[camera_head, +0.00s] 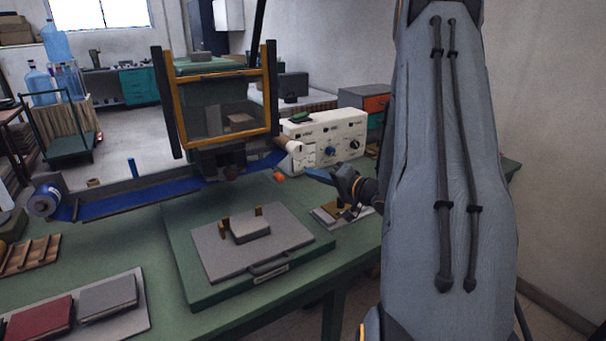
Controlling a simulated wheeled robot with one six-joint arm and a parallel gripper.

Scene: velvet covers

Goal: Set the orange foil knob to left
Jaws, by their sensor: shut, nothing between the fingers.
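A white control box (328,137) with several dials stands on the green table behind my gripper. My gripper (308,171) is shut and empty, pointing left in front of the box. It looks apart from the orange piece, though depth is unclear.
A press with an orange-edged frame (272,88) stands left of the box. The blue foil strip (130,203) runs from a roll (45,200). A grey plate (215,250) with a block lies in front. A small tray of parts (325,215) sits below my gripper.

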